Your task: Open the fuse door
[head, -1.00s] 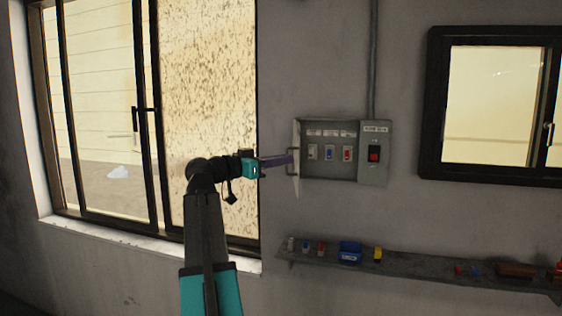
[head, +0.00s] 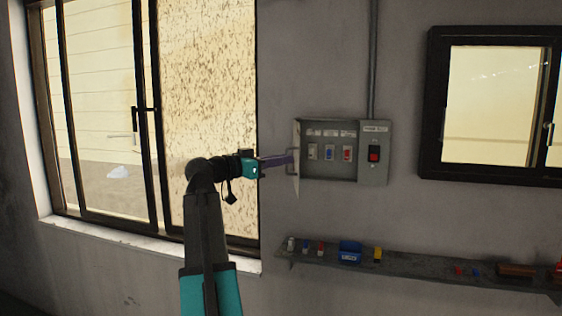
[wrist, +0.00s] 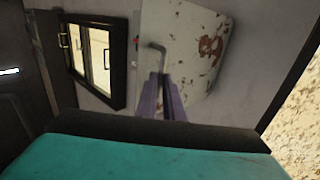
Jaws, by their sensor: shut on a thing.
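The fuse box (head: 343,173) is on the wall, with its door (head: 296,160) swung out to the left and seen nearly edge-on. Several fuses show inside, white, blue and red (head: 347,153). My gripper (head: 289,160) has its purple fingers at the door's handle on the left side. In the wrist view the fingers (wrist: 163,92) are shut on the bent metal handle (wrist: 157,47), and the pale, rust-stained door face (wrist: 190,45) fills the space behind them.
A switch box with a red switch (head: 374,154) joins the fuse box on the right. A shelf (head: 420,268) below carries small coloured fuses, a blue box (head: 349,250) and other items. A large window (head: 205,110) is close on the left.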

